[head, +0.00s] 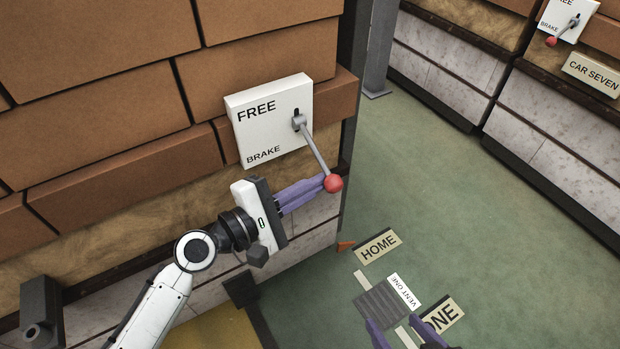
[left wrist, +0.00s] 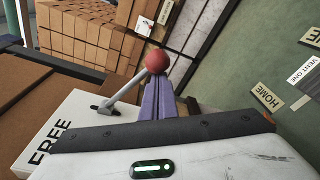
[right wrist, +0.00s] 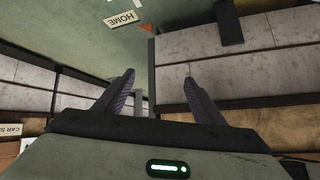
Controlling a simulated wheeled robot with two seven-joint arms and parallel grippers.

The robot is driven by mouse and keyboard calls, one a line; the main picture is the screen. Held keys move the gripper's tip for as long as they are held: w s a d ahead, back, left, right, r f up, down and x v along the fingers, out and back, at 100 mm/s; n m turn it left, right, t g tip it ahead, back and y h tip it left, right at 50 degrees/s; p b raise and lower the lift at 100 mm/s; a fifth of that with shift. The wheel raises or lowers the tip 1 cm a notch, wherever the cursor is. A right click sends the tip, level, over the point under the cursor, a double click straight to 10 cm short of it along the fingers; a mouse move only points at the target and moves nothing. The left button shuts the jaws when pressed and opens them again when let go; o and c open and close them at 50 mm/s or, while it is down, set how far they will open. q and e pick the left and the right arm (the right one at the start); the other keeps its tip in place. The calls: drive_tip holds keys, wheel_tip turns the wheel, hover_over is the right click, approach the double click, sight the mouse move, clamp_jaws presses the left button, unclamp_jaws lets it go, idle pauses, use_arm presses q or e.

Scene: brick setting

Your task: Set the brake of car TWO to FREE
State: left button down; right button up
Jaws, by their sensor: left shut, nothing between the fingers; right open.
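A white brake plate (head: 262,140) is fixed to the stack of brown bricks, with FREE at its top and BRAKE at its bottom. No car name shows on this stack. Its grey lever (head: 316,150) slants down and right from a dark slot to a red knob (head: 333,183). The plate (left wrist: 62,130) and red knob (left wrist: 157,61) also show in the left wrist view. My left gripper (head: 322,186) is shut and empty, its purple fingertips right at the knob; contact is unclear. My right gripper (right wrist: 160,88) is open and empty, low at the bottom of the head view.
A second brake plate (head: 565,18) and a CAR SEVEN sign (head: 592,73) are on another stack at upper right. HOME (head: 378,246) and VENT ONE (head: 404,291) signs lie over the green floor (head: 430,190).

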sight(322, 163)
idle(0.3)
